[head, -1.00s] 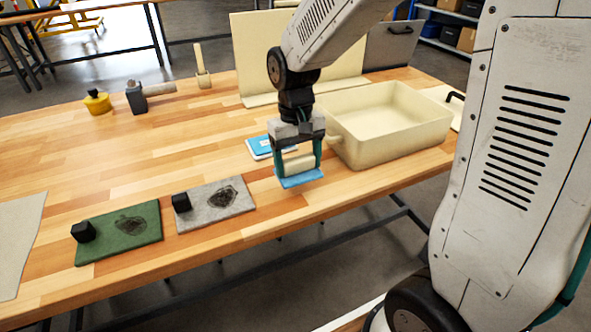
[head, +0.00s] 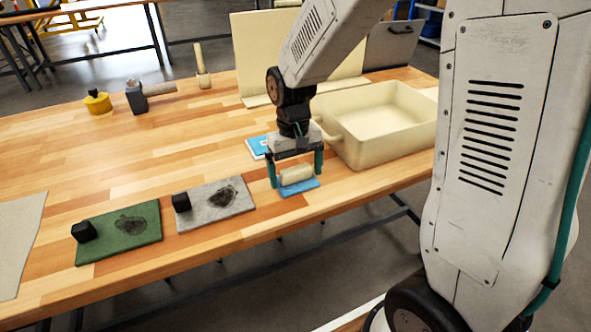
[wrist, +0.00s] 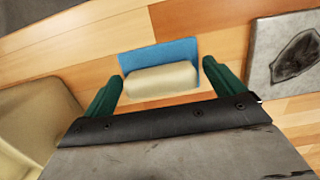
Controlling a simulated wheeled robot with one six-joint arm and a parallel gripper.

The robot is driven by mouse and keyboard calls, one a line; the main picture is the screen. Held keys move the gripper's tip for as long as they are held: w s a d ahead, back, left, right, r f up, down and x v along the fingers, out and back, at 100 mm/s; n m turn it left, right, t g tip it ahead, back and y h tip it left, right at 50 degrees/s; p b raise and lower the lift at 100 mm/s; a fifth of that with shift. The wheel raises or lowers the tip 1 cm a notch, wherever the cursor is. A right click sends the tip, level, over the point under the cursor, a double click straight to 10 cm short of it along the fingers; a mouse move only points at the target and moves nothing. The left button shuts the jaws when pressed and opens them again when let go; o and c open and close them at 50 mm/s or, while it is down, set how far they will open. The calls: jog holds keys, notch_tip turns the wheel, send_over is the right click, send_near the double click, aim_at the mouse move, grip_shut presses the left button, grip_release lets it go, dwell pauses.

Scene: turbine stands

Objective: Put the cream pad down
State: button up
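The cream pad (head: 297,174) has a cream rounded grip on a flat blue base (head: 301,188). It lies flat on the wooden table (head: 200,145), near the front edge and right of the grey plate (head: 226,204). My gripper (head: 296,177) is over it with the fingers spread, one on each side. In the wrist view, the pad (wrist: 161,80) sits between the two green fingers, with small gaps at its ends, and my gripper (wrist: 163,82) is open. The pad's underside is hidden.
A cream bin (head: 385,150) stands close right of my gripper. A blue-and-white flat item (head: 257,147) lies just behind it. A green plate (head: 130,235) with a black block is at left. A mallet (head: 140,97) and yellow object (head: 97,102) stand farther back. The table's middle is clear.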

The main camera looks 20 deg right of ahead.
notch_tip(320, 180, up, 12)
jog(key=w, duration=0.1)
jog(key=s+d+r+t, duration=0.1)
jog(key=s, duration=1)
jog(key=s+d+r+t, duration=0.1)
jog(key=s+d+r, duration=0.1)
jog(key=s, duration=1)
jog(key=shift+r+t, duration=0.3)
jog(key=shift+t, duration=0.1)
jog(key=shift+o, duration=0.5)
